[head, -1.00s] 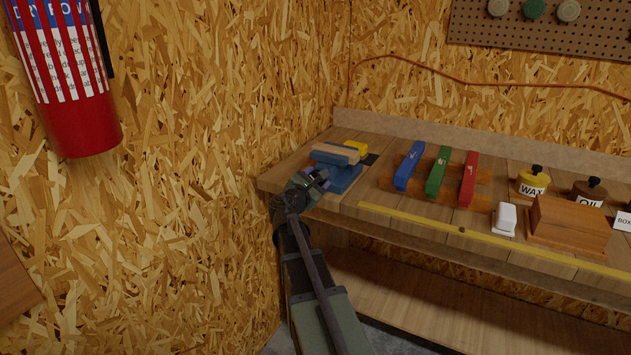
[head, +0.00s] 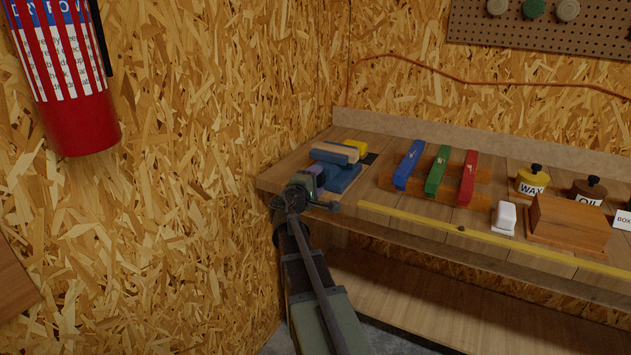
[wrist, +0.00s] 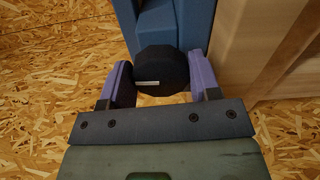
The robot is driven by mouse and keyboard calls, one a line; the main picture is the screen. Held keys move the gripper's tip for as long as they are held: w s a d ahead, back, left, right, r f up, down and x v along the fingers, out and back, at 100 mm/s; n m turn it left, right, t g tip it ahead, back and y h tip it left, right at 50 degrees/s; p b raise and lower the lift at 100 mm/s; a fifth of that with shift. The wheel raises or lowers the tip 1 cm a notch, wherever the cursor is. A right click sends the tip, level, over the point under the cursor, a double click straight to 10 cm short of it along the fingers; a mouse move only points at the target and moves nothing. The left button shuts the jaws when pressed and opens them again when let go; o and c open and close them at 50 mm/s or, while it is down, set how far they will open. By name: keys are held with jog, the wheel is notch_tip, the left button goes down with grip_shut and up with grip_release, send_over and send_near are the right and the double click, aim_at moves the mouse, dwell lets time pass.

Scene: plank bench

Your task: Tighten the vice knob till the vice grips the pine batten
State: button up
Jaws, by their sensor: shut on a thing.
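The blue vice (head: 345,177) sits at the left end of the bench. The pine batten (head: 338,151) lies level at its top, by the blue jaws; I cannot tell whether a gap is left there. In the wrist view the black knob (wrist: 163,66) with a short white mark is in front of the blue vice body (wrist: 155,20). My gripper (wrist: 163,88) has its purple fingers on both sides of the knob, shut on it. In the head view my gripper (head: 312,177) is at the vice's front, and my wrist hides the knob.
Blue, green and red tools (head: 437,171) stand on a wooden rack right of the vice. A yellow rule (head: 480,236) lies along the front edge. The chipboard wall (head: 200,200) is close on the left.

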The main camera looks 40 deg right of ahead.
jog(key=shift+w+a+m, duration=0.1)
jog(key=shift+w+m, duration=0.05)
jog(key=shift+m, duration=8.6)
jog(key=shift+w+a+m, duration=0.1)
jog(key=shift+m, duration=8.65)
jog(key=o, duration=0.9)
